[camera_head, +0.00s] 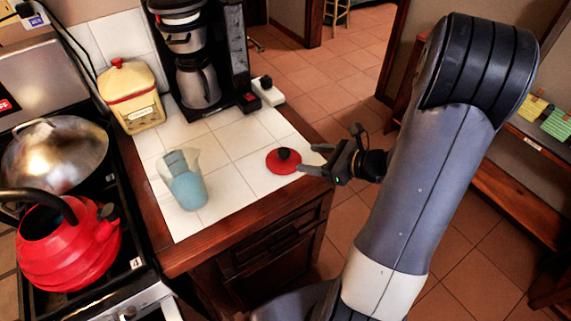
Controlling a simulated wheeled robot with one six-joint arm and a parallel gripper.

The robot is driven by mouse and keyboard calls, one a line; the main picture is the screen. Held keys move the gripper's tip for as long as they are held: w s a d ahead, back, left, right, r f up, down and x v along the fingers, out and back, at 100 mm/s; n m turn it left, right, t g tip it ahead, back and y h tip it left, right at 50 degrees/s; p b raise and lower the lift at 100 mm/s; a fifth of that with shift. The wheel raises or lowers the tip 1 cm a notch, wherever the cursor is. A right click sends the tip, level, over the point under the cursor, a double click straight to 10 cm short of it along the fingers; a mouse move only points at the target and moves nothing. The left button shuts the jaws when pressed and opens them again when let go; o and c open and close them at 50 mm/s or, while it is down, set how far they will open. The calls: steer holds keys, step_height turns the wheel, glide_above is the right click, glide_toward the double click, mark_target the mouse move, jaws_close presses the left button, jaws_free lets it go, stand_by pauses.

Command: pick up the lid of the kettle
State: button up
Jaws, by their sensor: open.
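The kettle (66,247) is red with a black handle and stands on the stove at the lower left. Its top looks open. The lid (281,167) is a red disc with a black knob, lying on the white tiled counter near its right edge. My gripper (314,160) is at the counter's right edge, just right of the lid. It is open and empty, its fingers pointing left toward the lid. I cannot tell whether a fingertip touches the lid.
A clear cup with blue contents (184,181) stands on the counter left of the lid. A coffee maker (192,60) and a cream canister with a red lid (131,97) stand behind. A metal domed pan (57,155) is on the stove. The counter (232,190) is clear between cup and lid.

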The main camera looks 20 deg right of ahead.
mark_target(288, 154)
steer(key=shift+d+f+m, duration=0.15)
steer(key=shift+d+m, duration=0.05)
steer(key=shift+m, duration=0.1)
steer(key=shift+w+a+f+t, duration=0.1)
steer(key=shift+w+a+t, duration=0.1)
steer(key=shift+t, duration=0.1)
steer(key=p+x, duration=0.1)
steer(key=x, duration=0.9)
steer(key=shift+d, duration=0.15)
steer(key=shift+c, duration=0.2)
steer(key=c, duration=1)
